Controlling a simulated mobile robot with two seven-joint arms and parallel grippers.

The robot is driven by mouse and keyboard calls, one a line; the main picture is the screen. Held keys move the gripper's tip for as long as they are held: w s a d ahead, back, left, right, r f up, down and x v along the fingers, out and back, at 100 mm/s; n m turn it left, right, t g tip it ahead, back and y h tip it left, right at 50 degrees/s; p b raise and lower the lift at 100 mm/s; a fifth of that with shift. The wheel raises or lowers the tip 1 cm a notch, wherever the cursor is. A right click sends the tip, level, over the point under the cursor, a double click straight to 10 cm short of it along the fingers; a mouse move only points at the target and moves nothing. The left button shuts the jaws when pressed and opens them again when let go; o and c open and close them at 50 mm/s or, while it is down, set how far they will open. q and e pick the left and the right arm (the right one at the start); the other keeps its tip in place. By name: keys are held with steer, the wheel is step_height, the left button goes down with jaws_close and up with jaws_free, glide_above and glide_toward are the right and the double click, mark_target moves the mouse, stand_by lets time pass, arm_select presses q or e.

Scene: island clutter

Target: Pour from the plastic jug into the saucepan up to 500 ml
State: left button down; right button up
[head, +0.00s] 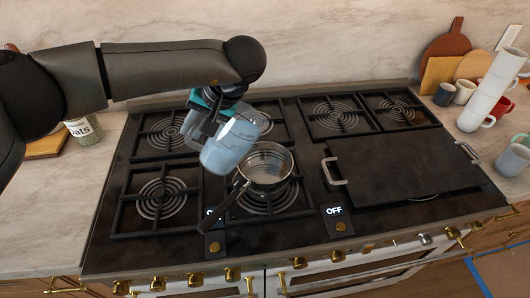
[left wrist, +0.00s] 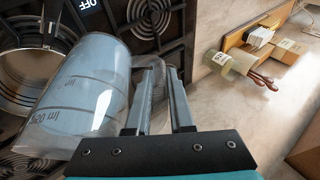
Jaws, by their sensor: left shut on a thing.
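The clear plastic jug (head: 228,150) holds pale blue liquid and leans toward the right in the head view, above and left of the saucepan. My left gripper (head: 207,124) is shut on the jug's handle side; the jug fills much of the left wrist view (left wrist: 82,95), with volume marks on its wall. The steel saucepan (head: 268,165) stands on the front middle burner, its dark handle pointing to the front left. It is partly hidden by the jug in the left wrist view (left wrist: 22,72). No stream of liquid shows. I cannot tell whether the pan holds liquid. My right gripper is out of view.
The black stove (head: 190,258) has several grates and a dark griddle plate (head: 400,165) with handles on the right. Stacked white cups (head: 490,92), mugs and boards stand on the right counter. An oats jar (head: 84,130) stands on the left counter.

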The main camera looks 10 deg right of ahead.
arm_select(q)
steer(key=shift+r, duration=0.1)
steer(key=shift+w+d+r+y, duration=0.1)
steer(key=shift+d+r+y, duration=0.3)
steer(key=shift+y, duration=0.4)
steer(key=shift+a, duration=0.15)
steer(key=shift+b, duration=0.3)
steer(key=shift+d+r+m+y+b, duration=0.15)
steer(key=shift+d+m+y+b, duration=0.2)
steer(key=shift+y, duration=0.25)
steer(key=shift+d+r, duration=0.1)
steer(key=shift+r, duration=0.05)
